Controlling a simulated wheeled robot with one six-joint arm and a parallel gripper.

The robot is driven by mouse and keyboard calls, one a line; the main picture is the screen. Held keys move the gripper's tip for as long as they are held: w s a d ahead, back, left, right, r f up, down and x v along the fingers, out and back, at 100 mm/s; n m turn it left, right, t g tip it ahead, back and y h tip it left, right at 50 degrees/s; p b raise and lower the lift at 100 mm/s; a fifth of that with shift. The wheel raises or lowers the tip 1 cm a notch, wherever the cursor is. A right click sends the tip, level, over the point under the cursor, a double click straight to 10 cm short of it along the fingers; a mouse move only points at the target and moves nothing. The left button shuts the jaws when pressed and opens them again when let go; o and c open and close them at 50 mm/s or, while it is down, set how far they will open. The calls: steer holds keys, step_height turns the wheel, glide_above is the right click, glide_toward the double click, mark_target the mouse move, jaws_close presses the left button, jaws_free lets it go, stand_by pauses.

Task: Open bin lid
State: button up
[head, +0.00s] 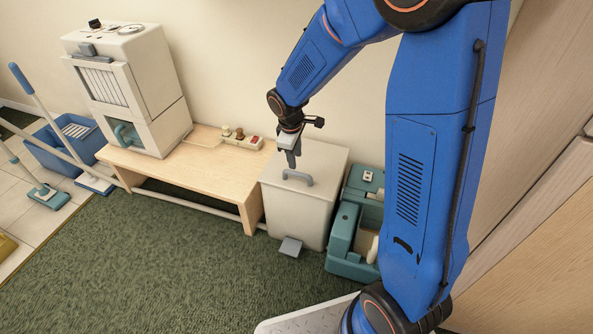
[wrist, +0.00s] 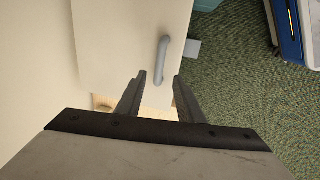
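The bin (head: 300,215) is a pale grey box with its lid (head: 322,160) closed. It stands between a wooden bench and a teal caddy. A grey bar handle (head: 298,178) is on the lid, and a grey pedal (head: 291,247) sticks out at the base. In the wrist view the lid (wrist: 115,40), handle (wrist: 163,58) and pedal (wrist: 193,48) also show. My gripper (head: 292,165) points down above the lid, close to the handle. In the wrist view my gripper (wrist: 158,78) has its fingers apart with nothing held; the handle's near end appears between the fingertips. Contact cannot be told.
The wooden bench (head: 190,178) at left bears a white cabinet-like machine (head: 130,85) and a small tray of items (head: 240,138). The teal caddy (head: 345,240) is close on the right. Green carpet (head: 170,270) in front is clear. A wall is behind.

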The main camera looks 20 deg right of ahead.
mark_target(296, 173)
steer(key=f, duration=0.2)
steer(key=w+f, duration=0.1)
steer(key=f, duration=0.2)
steer(key=d+f, duration=0.1)
steer(key=f, duration=0.2)
steer(key=shift+w+f, duration=0.2)
steer(key=shift+c, duration=0.7)
jaws_close()
